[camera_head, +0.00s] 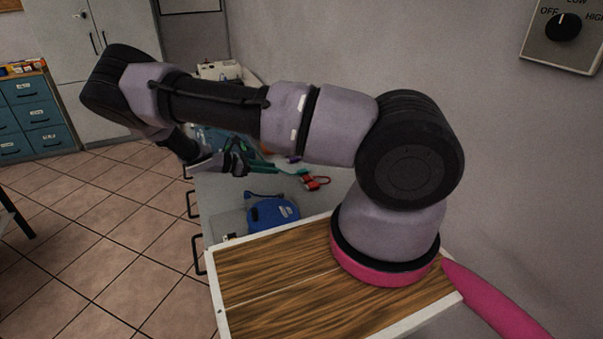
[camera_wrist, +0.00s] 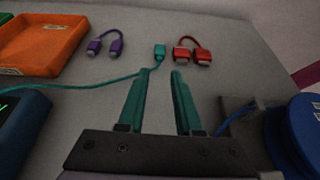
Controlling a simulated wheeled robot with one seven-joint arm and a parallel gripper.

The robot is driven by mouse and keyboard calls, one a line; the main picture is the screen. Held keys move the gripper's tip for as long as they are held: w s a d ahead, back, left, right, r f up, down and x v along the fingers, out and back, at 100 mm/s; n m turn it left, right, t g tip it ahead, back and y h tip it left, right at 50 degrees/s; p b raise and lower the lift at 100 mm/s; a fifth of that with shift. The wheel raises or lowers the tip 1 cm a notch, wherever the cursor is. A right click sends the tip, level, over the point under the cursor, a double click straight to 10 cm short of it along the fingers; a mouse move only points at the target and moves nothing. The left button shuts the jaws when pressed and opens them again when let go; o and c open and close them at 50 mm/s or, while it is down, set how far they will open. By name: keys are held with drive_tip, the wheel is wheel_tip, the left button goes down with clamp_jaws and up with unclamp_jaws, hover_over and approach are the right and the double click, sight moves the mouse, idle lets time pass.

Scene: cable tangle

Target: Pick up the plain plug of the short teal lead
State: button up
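A teal plug (camera_wrist: 160,51) lies on the grey table in the wrist view, with its thin teal lead (camera_wrist: 100,86) running down and to the left. The far end of the lead is hidden. My gripper (camera_wrist: 161,72) is open and empty, with teal fingers apart. In the head view my gripper (camera_head: 240,160) is over the table, and the plug cannot be made out.
A short purple lead (camera_wrist: 106,43) lies left of the plug, and a short red lead (camera_wrist: 193,50) lies to its right. An orange tray (camera_wrist: 42,45) stands at upper left. A dark device (camera_wrist: 22,120) is at left and a blue round thing (camera_wrist: 296,135) at right.

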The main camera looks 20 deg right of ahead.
sight(298, 172)
drive_tip(key=x, duration=0.9)
drive_tip(key=shift+d+f, duration=0.25)
clamp_jaws()
